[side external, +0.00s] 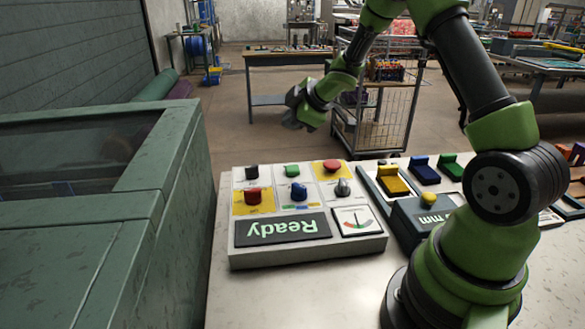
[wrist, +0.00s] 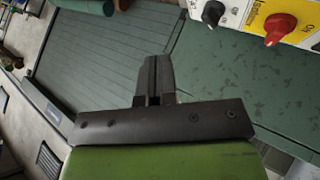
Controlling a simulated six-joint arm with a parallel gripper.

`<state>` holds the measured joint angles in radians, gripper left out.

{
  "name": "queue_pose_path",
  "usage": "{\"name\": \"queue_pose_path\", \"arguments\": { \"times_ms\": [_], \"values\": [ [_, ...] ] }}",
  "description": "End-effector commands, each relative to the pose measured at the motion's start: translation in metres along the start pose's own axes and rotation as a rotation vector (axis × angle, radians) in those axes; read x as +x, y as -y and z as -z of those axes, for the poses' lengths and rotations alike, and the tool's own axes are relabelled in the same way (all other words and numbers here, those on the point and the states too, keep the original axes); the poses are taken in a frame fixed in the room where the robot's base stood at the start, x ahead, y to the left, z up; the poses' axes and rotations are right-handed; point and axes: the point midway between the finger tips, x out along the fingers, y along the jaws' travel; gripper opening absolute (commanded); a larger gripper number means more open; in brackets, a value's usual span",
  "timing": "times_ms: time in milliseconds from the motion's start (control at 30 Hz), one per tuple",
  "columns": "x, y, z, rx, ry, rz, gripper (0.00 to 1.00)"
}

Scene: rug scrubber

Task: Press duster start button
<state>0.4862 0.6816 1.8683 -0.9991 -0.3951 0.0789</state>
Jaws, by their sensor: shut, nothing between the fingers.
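The control panel (side external: 240,252) is a light box on the table, with several buttons and knobs and a display reading "Ready" upside down. It has a black control (side external: 252,172), a green one (side external: 292,170), a red one on yellow (side external: 332,166), a red knob (side external: 252,196), a blue one (side external: 298,192) and a grey knob (side external: 342,188). I cannot tell which is the duster start. My gripper (side external: 291,122) is above and beyond the panel, touching nothing. In the wrist view, its fingers (wrist: 153,80) are shut and empty; a black knob (wrist: 213,12) and red knob (wrist: 281,26) show at upper right.
A large green machine (side external: 120,215) stands left of the panel. Right of the panel are a dark box (side external: 412,218) with a yellow button and several coloured clamp-like pieces (side external: 393,182). A wire cart (side external: 375,120) and a workbench (side external: 290,60) stand behind. Air above the panel is clear.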

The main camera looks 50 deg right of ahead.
Motion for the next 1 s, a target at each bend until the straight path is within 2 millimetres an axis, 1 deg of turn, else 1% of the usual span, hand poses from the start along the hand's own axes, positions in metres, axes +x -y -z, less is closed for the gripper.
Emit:
{"name": "queue_pose_path", "arguments": {
  "times_ms": [267,367,467,800,1000],
  "values": [
    [0.0,0.0,0.0,0.003,0.001,-0.001,0.0],
    [0.004,0.003,-0.002,0.003,0.001,0.002,0.0],
    [0.01,0.008,-0.007,0.005,0.0,0.005,0.0],
    [0.043,0.032,-0.032,0.004,0.004,0.001,0.0],
    [0.056,0.041,-0.041,0.004,0.001,0.0,0.0]
  ]
}}
